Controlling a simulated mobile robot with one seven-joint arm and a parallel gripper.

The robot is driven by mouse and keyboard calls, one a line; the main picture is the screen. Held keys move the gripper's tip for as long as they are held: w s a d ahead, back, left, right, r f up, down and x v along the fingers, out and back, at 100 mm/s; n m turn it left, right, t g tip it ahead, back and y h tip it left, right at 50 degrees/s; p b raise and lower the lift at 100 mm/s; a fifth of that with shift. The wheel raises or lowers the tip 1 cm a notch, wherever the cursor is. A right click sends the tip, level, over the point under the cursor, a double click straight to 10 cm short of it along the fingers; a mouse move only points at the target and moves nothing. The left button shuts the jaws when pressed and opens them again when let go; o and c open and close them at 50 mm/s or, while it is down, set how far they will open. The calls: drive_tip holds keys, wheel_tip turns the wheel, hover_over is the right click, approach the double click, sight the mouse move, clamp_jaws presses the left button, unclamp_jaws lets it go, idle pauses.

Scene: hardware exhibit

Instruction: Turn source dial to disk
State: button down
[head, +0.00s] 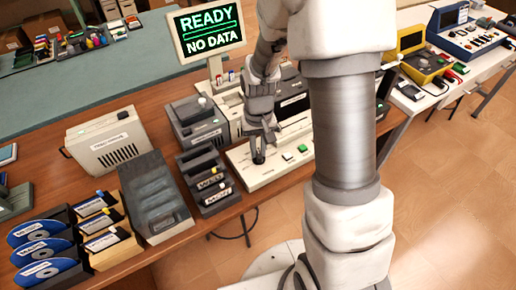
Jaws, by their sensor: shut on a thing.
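A cream control panel (250,180) lies near the front edge of the wooden bench. A small dark dial (258,157) stands on its left part, and a green button (302,148) sits to its right. My gripper (261,147) points down over the panel and is shut on the dial. The fingers partly cover the dial, and its labels are too small to read, so I cannot tell which setting it points to. A monitor (207,37) behind reads "READY" and "NO DATA".
A cream case (107,140) is at back left. Yellow and blue devices (425,62) stand at right.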

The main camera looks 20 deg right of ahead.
sight(258, 152)
idle(0.5)
drive_tip(key=c, duration=0.8)
unclamp_jaws()
drive_tip(key=shift+r, duration=0.1)
wheel_tip(258, 152, up, 17)
drive_tip(key=p, duration=0.2)
drive_tip(key=shift+r+p, duration=0.15)
drive_tip(key=shift+p, duration=0.15)
drive_tip(key=s+r+t, duration=0.2)
drive_tip(key=s+r, duration=0.2)
drive_tip(key=s, duration=0.1)
drive_tip(key=s+r+t+p, duration=0.1)
drive_tip(key=s+r, duration=0.2)
drive_tip(key=s, duration=0.2)
drive_tip(key=s+r+t, duration=0.2)
drive_tip(key=s+r, duration=0.2)
drive_tip(key=s, duration=0.2)
drive_tip(key=shift+a+r+n+t+p, duration=0.1)
drive_tip(key=shift+r+n+t+p, duration=0.2)
drive_tip(key=shift+n, duration=0.1)
